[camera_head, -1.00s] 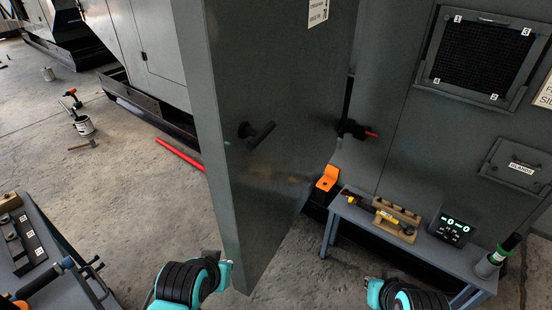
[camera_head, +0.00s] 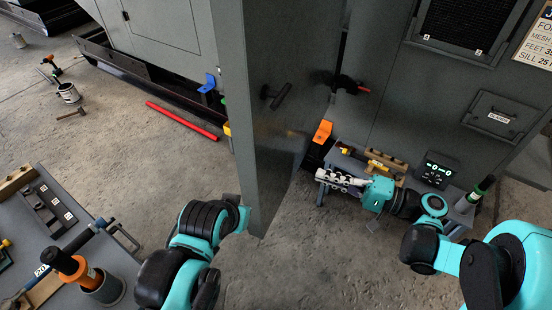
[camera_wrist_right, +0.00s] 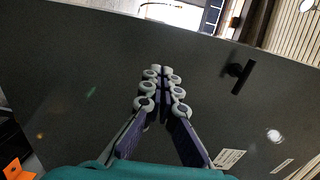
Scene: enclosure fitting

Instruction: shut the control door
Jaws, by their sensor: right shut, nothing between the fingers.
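The control door (camera_head: 270,60) is a tall dark grey panel standing open, its near edge facing me in the head view. A black handle (camera_head: 275,96) sits on its right-hand face. My right gripper (camera_head: 322,180) is shut and empty, low to the right of the door and above the small bench. In the right wrist view the closed fingers (camera_wrist_right: 160,80) point at the broad door panel (camera_wrist_right: 90,70), with its handle (camera_wrist_right: 242,76) to the upper right. I cannot tell whether they touch it. My left arm reaches the door's lower left edge; its fingers do not show.
An orange bracket (camera_head: 322,131) sits at the cabinet's foot. The small bench (camera_head: 340,160) holds tools and a display (camera_head: 436,170). A tool table (camera_head: 100,225) stands at left.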

